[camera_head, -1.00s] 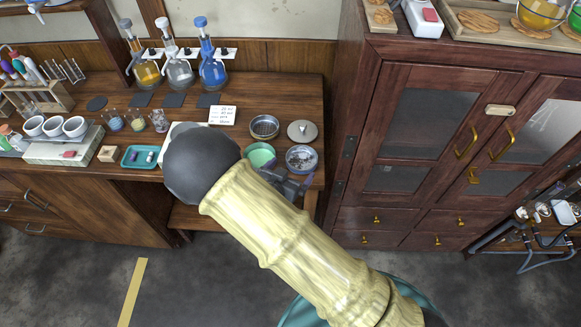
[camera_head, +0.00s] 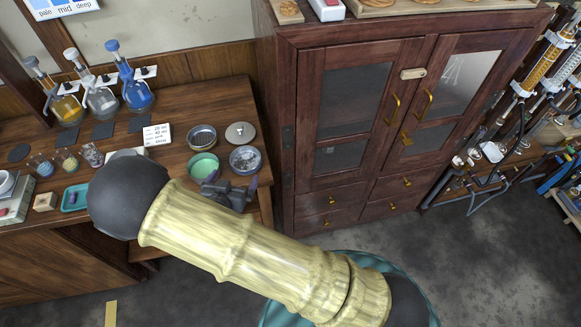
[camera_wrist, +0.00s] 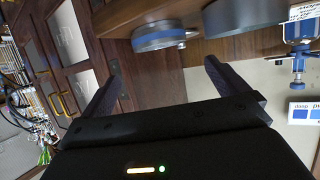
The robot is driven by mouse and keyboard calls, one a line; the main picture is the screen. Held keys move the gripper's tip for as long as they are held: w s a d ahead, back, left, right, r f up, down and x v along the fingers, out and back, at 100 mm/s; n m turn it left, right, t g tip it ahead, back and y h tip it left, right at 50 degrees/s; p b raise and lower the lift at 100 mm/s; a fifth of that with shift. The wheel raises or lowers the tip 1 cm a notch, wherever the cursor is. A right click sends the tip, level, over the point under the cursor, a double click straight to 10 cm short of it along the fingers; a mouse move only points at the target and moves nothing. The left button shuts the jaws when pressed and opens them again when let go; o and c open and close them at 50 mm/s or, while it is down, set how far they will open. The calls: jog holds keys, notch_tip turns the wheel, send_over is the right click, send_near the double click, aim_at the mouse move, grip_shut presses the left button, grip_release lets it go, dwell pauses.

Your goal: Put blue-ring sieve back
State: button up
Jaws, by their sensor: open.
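A round metal sieve with a blue band (camera_wrist: 160,38) is in the wrist view, just beyond my fingertips. It appears to be the round metal dish (camera_head: 245,158) at the bench's front right corner in the head view. My gripper (camera_wrist: 162,68) is open, with nothing between its dark fingers. In the head view my gripper (camera_head: 231,188) is at the bench's front edge, just in front of that dish and partly hidden by my arm.
A second metal sieve (camera_head: 202,138), a round lid (camera_head: 240,133) and a green bowl (camera_head: 203,166) stand close by on the bench. Flasks (camera_head: 136,92) stand at the back. A tall wooden cabinet (camera_head: 340,130) is to the right. Open floor lies in front.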

jog(key=w+d+r+g+y, duration=0.3)
jog(key=d+r+g, duration=0.45)
jog(key=d, duration=0.45)
jog(key=s+d+r+n+g, duration=0.1)
jog(key=s+d+r, duration=0.3)
jog(key=s+d, duration=0.2)
jog(key=s+d+r+n+g, duration=0.1)
jog(key=s+d+r, duration=0.3)
jog(key=d, duration=0.6)
jog(key=s+g, duration=0.1)
jog(key=s, duration=0.1)
jog(key=shift+s+d+r, duration=0.3)
jog(key=shift+s+d, duration=0.1)
